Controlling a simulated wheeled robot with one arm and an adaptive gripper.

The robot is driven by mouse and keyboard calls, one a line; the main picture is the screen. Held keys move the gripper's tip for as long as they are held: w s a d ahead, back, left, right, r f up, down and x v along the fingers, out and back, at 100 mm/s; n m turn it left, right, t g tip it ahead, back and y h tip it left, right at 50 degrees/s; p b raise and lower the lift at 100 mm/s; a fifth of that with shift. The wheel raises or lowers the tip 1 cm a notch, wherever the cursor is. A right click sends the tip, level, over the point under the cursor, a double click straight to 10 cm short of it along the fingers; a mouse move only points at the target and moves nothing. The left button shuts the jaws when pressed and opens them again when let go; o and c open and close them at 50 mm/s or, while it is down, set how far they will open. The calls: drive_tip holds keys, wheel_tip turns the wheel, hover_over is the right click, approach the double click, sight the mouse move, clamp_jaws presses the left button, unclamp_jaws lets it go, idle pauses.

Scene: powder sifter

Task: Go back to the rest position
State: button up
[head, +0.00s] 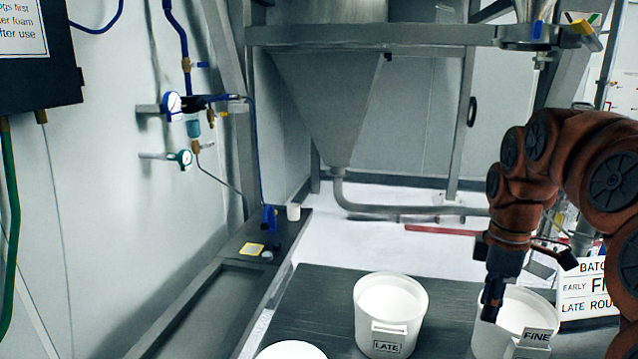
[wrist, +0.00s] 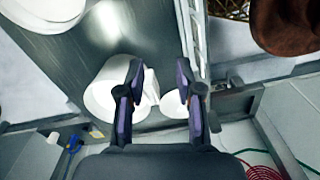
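My gripper (head: 492,302) points down at the right of the head view, in front of the left part of the white bucket labelled FINE (head: 520,313). In the wrist view its two dark fingers (wrist: 161,88) stand apart with nothing clearly held between them. A second white bucket, labelled LATE (head: 389,345), stands left of it on the dark table. Both buckets look filled with white powder. In the wrist view a white bucket (wrist: 100,92) is partly hidden behind the left finger. Whether my gripper touches the FINE bucket cannot be told.
A white round top (head: 290,351) is cut off at the bottom edge. A sign (head: 588,290) stands behind the FINE bucket. A steel hopper (head: 325,105) stands at the back. A side bench (head: 215,300) runs along the left. The dark table (head: 335,300) is clear left of the LATE bucket.

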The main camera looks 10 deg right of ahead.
drive_tip(key=s+a+f+m, duration=0.2)
drive_tip(key=s+a, duration=0.3)
drive_tip(key=a, duration=0.1)
drive_tip(key=s+a+f+m, duration=0.3)
drive_tip(key=s+a, duration=0.1)
drive_tip(key=a, duration=0.2)
drive_tip(key=s+a+f+m, duration=0.2)
drive_tip(key=s+f+m, duration=0.1)
drive_tip(key=s, duration=0.3)
drive_tip(key=s+a+f+m+g, duration=0.1)
drive_tip(key=s+a+f+m, duration=0.2)
drive_tip(key=s, duration=0.4)
drive_tip(key=shift+s+a+f+m+g, duration=0.25)
drive_tip(key=shift+s+f+m+g, duration=0.05)
drive_tip(key=shift+f, duration=0.35)
